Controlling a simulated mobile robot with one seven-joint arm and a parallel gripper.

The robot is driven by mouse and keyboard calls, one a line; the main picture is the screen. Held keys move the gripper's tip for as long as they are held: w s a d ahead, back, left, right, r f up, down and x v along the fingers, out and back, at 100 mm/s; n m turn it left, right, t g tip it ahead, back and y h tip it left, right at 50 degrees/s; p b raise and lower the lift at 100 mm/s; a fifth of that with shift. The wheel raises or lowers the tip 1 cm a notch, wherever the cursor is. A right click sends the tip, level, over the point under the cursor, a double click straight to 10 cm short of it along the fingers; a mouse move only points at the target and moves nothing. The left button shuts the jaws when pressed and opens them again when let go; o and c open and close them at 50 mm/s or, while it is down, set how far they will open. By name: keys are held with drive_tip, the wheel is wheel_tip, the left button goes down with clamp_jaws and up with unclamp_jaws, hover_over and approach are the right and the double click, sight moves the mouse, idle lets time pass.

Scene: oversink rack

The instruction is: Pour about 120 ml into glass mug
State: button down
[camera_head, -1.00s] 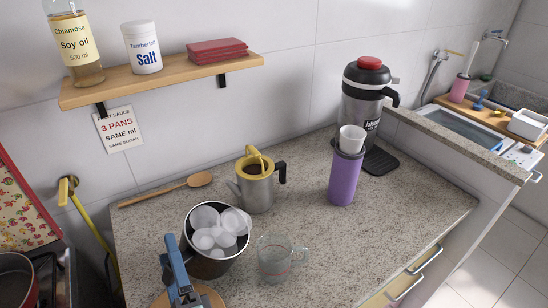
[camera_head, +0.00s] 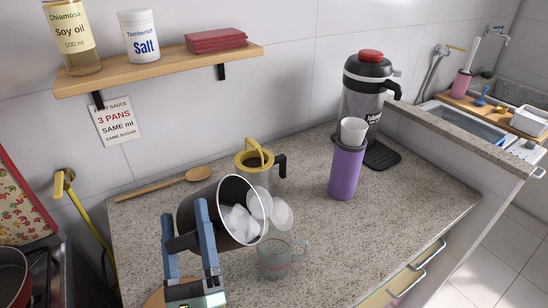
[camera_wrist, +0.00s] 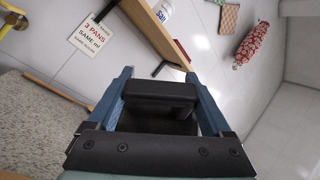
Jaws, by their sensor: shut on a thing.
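The clear glass mug (camera_head: 274,259) stands upright on the counter, with reddish marks on its side. My gripper (camera_head: 187,225) is shut on the dark handle of a dark metal pot (camera_head: 230,190); the handle also shows between the fingers in the wrist view (camera_wrist: 160,92). The pot is tilted to the right, its mouth facing the mug. Whitish translucent round blobs (camera_head: 238,222) fill its lower part, and some (camera_head: 281,214) are outside the rim, above the mug. I cannot tell how much is in the mug.
A steel pot with a yellow rim (camera_head: 248,160) stands close behind the tilted pot. A wooden spoon (camera_head: 165,184) lies at the back left. A purple flask (camera_head: 345,172) with a white cup stands to the right. The counter's right front is clear.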

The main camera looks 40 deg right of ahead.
drive_tip(key=shift+s+d+r+m+h, duration=0.15)
drive_tip(key=shift+s+r+m+h, duration=0.05)
drive_tip(key=shift+r+m+h, duration=0.25)
drive_tip(key=shift+s+d+r+m+h, duration=0.15)
drive_tip(key=shift+r+m+h, duration=0.15)
drive_tip(key=shift+m, duration=0.25)
drive_tip(key=shift+s+d+r+m+g+h, duration=0.3)
drive_tip(key=shift+r+m+h, duration=0.2)
drive_tip(key=shift+m, duration=0.5)
drive_tip(key=shift+s+d+r+m+g+h, duration=0.15)
drive_tip(key=shift+s+r+m+g+h, duration=0.2)
drive_tip(key=shift+m+h, duration=0.35)
drive_tip(key=shift+s+d+r+m+g+h, duration=0.15)
drive_tip(key=shift+s+d+m+g+h, duration=0.15)
drive_tip(key=shift+m, duration=0.3)
drive_tip(key=shift+s+d+r+m+g+h+b, duration=0.2)
drive_tip(key=shift+m+g+h+b, duration=0.15)
drive_tip(key=shift+m+h, duration=0.3)
